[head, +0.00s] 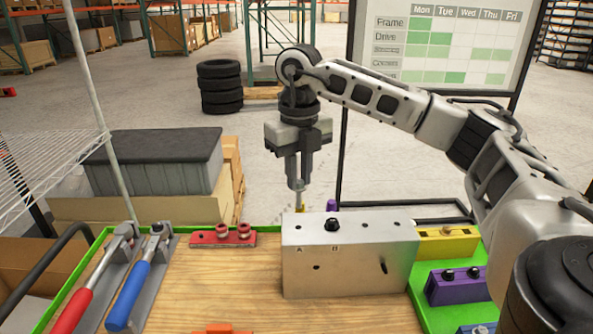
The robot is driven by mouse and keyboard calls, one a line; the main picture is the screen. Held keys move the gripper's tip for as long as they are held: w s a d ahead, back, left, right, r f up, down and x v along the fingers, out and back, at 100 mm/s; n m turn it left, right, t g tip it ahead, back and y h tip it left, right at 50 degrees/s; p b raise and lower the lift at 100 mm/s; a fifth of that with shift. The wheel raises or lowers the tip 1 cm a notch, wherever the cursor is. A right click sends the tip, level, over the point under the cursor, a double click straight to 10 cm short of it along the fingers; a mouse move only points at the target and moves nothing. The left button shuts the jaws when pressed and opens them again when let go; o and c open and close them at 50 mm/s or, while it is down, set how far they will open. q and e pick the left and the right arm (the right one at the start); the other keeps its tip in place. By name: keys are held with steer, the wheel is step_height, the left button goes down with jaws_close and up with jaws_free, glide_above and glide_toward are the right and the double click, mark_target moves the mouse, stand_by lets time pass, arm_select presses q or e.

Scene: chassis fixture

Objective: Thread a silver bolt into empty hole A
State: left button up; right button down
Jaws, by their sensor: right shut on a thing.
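A silver metal block (350,262) stands on the wooden bench top. It has the letters A and B on its front face and holes along its top. Hole A (298,227) looks empty; a black bolt (332,224) sits in the hole by B. My right gripper (297,183) points down, above and slightly behind the block's left end, near hole A. It is shut on a small silver bolt, mostly hidden between the fingers. A small yellow piece shows just below the fingertips; I cannot tell whether it is behind the block. My left gripper is out of view.
A red holder (222,239) with red pieces lies left of the block. Red-handled (75,309) and blue-handled (129,297) tools lie at the left. Yellow (447,242) and purple (455,288) holders stand on a green tray at the right.

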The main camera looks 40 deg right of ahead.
mark_target(299, 181)
steer(key=shift+f+b, duration=1.35)
steer(key=shift+f, duration=0.4)
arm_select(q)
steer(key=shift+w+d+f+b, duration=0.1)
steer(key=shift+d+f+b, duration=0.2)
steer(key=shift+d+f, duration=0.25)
arm_select(e)
steer(key=shift+f, duration=0.4)
arm_select(q)
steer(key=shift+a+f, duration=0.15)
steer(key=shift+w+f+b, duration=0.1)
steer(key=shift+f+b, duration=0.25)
steer(key=shift+b, duration=0.05)
arm_select(e)
steer(key=shift+f, duration=0.7)
steer(key=shift+f, duration=0.15)
steer(key=shift+f, duration=0.2)
arm_select(q)
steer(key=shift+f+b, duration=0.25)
steer(key=shift+b, duration=0.15)
arm_select(e)
steer(key=shift+f, duration=0.35)
steer(key=shift+f, duration=0.15)
arm_select(q)
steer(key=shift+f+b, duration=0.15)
steer(key=shift+b, duration=0.3)
arm_select(e)
steer(key=shift+f, duration=0.55)
